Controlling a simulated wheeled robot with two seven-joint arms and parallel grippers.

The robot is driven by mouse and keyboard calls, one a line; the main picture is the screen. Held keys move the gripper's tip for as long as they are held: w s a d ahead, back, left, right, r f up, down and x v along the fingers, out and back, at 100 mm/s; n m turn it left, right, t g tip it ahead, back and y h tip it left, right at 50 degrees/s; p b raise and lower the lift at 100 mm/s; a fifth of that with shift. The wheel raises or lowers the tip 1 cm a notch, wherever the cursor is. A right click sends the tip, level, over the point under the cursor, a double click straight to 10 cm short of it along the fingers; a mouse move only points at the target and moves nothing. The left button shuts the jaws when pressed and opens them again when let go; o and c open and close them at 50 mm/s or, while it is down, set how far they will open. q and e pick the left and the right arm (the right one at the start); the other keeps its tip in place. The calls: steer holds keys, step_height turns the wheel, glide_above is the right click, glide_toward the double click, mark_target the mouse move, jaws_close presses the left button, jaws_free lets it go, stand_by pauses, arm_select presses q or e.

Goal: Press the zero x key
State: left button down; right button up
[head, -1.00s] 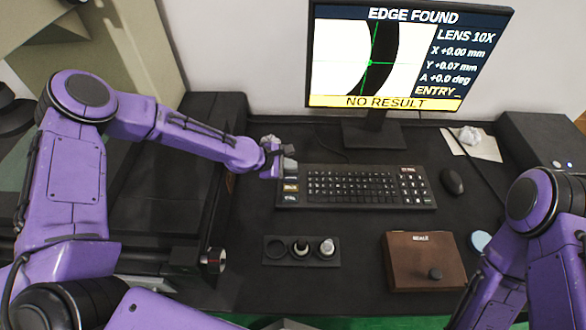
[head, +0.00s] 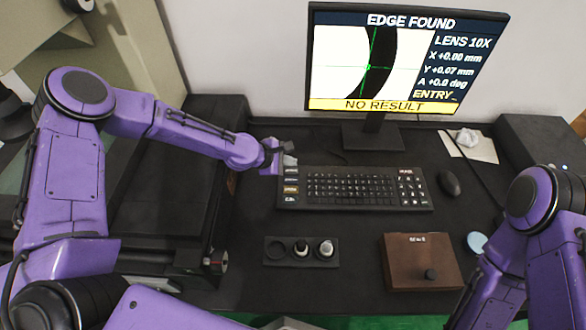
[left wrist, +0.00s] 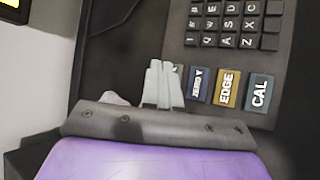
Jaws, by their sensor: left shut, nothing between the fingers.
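My left gripper (head: 288,159) is shut and empty, at the far left corner of the black keyboard (head: 365,204). In the left wrist view its pale fingertips (left wrist: 161,84) point at the end of a column of coloured keys. They hide most of the key beyond ZERO Y (left wrist: 197,84), so its label cannot be read there. EDGE (left wrist: 227,88) and CAL (left wrist: 259,93) follow. In the head view the column's farthest key (head: 291,170) shows just below the fingertips; contact cannot be told. The monitor (head: 405,55) reads EDGE FOUND, X +0.00 mm, Y +0.07 mm, NO RESULT. My right gripper is out of view.
A mouse (head: 449,183) lies right of the keyboard. In front are a black holder (head: 274,262) with rings and a brown box (head: 420,270). Crumpled paper (head: 467,137) lies on a sheet at the back right.

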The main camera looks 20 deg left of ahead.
mark_target(289, 172)
arm_select(q)
step_height(289, 172, up, 4)
steer(key=p, duration=0.3)
steer(key=shift+r, duration=0.15)
